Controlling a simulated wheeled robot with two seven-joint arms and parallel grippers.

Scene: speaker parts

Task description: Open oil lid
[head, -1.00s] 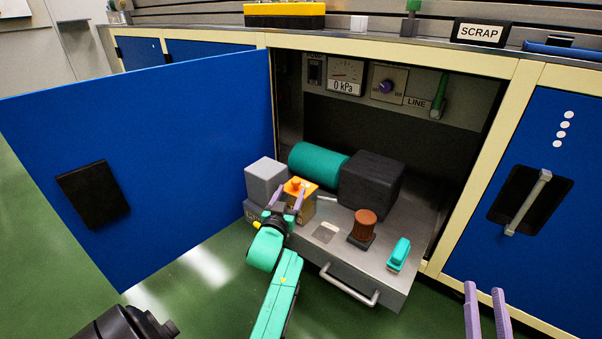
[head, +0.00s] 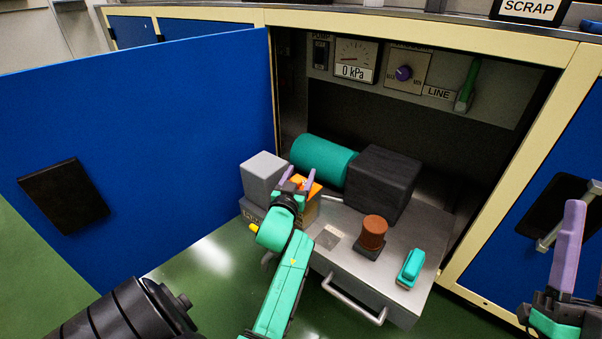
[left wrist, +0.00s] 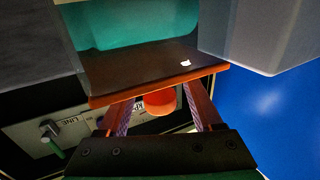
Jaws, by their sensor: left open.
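The oil box is a small brown box with an orange lid (head: 314,187) and a round orange knob on top, standing on the pulled-out metal drawer (head: 335,266). My left gripper (head: 297,174) is over it, its two purple fingers pointing at the lid. In the left wrist view, which looks upside down, the knob (left wrist: 160,101) is between the open fingers, with a gap on each side. The lid lies flat on the box there. My right gripper (head: 586,198) is at the right edge of the head view, empty, its fingers apart and partly cut off.
A grey block (head: 263,178), a teal cylinder (head: 322,158) and a dark block (head: 381,184) stand close around the oil box. A brown spool (head: 373,232) and a teal handle-like part (head: 410,268) are further right. The open blue door (head: 150,150) is on the left.

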